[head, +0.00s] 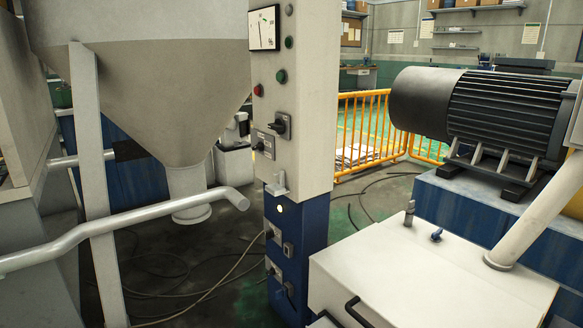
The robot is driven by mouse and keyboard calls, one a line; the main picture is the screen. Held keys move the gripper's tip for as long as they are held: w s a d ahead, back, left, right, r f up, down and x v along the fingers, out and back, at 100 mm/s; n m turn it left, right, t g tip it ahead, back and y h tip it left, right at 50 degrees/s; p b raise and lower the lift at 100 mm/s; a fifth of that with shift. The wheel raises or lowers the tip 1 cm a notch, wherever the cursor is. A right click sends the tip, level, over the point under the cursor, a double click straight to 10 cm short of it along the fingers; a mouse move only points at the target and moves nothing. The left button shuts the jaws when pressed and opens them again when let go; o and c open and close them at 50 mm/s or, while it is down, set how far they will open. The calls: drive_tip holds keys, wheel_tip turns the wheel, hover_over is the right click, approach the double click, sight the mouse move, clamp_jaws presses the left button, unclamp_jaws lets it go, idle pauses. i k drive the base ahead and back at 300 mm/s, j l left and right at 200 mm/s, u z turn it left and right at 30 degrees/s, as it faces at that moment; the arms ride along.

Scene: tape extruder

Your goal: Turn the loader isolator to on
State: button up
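A tall control column (318,90), white above and blue below, stands at mid picture. A black rotary switch (281,124) on a grey plate sits on its upper part, with another dark-knobbed switch box (263,143) below left of it. The blue lower part carries several more small switches, one a rotary switch (272,235) at its left and one a lower switch (272,268). Labels are too small to read, so I cannot tell which is the loader isolator or how it is set. My gripper is not in view.
A large grey hopper (150,90) and a bent white pipe (150,212) stand left of the column. A white cabinet (430,270) is close at right, with a black motor (480,110) behind. Cables lie on the floor; a yellow railing (370,125) stands behind.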

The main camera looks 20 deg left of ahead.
sight(279, 126)
drive_tip(key=i+j+z, duration=0.2)
drive_tip(key=j, duration=0.65)
drive_tip(key=j+z, duration=0.2)
drive_tip(key=j, duration=0.65)
drive_tip(key=j+z, duration=0.25)
drive_tip(key=j, duration=0.65)
drive_tip(key=j+z, duration=0.2)
drive_tip(key=j, duration=0.65)
drive_tip(key=k+j+z, duration=0.2)
drive_tip(key=j, duration=0.65)
